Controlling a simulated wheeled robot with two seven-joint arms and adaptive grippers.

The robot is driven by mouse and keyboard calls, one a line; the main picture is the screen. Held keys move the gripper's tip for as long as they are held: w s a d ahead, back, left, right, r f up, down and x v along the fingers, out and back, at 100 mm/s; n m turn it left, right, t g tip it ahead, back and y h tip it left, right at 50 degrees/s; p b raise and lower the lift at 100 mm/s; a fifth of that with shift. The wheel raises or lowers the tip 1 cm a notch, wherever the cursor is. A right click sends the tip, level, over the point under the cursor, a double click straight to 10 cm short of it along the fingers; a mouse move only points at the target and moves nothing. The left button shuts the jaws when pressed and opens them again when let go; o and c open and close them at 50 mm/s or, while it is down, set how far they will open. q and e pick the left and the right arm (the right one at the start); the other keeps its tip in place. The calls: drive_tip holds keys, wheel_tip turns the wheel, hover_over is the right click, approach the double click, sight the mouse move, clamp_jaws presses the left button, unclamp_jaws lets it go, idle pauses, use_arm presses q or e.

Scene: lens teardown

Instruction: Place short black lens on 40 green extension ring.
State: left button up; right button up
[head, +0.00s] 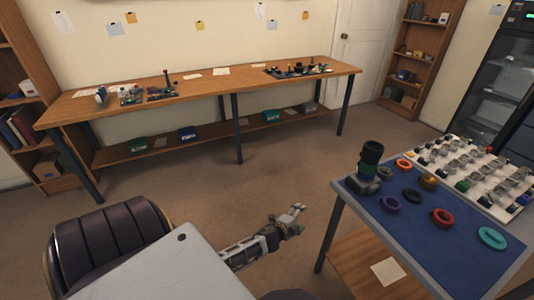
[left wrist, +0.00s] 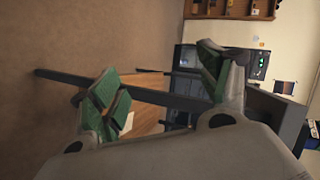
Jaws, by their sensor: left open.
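A flat teal-green ring (head: 492,237) lies apart at the mat's right. My left gripper (head: 297,212) is open and empty, left of the mat table and clear of everything on it. In the left wrist view its green-padded fingers (left wrist: 160,85) are spread with nothing between them. My right gripper is not in view.
The blue mat (head: 420,240) also holds an orange ring (head: 403,164), a purple ring (head: 390,203), a red ring (head: 442,217) and a brass piece (head: 429,181). A white tray (head: 513,208) of small parts lies behind. A long wooden workbench (head: 225,85) stands at the wall, with open floor before it.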

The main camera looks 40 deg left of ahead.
use_arm(q)
drive_tip(key=s+d+f+n+g, duration=0.3)
drive_tip(key=s+f+n+g, duration=0.3)
drive_tip(key=s+f, duration=0.9)
drive_tip(key=s+d+f+n+g, duration=0.2)
drive_tip(key=s+d+f+n, duration=0.1)
drive_tip(key=s+f, duration=0.3)
drive_tip(key=s+d+f+n+g+h, duration=0.1)
drive_tip(key=s+d+f+n+g, duration=0.2)
drive_tip(key=s+d+f, duration=0.3)
drive_tip(key=s+f, duration=0.1)
drive_tip(key=s, duration=0.3)
drive_tip(key=shift+s+f, duration=0.15)
drive_tip(key=shift+s, duration=0.2)
drive_tip(key=s+a+r+g+p, duration=0.1)
drive_tip(key=s+a+r+p, duration=0.1)
drive_tip(key=s+r+p, duration=1.2)
drive_tip(key=s+p, duration=0.4)
drive_tip(key=p, duration=0.7)
drive_tip(key=shift+a+g+p, duration=0.15)
drive_tip(key=shift+g+p, duration=0.15)
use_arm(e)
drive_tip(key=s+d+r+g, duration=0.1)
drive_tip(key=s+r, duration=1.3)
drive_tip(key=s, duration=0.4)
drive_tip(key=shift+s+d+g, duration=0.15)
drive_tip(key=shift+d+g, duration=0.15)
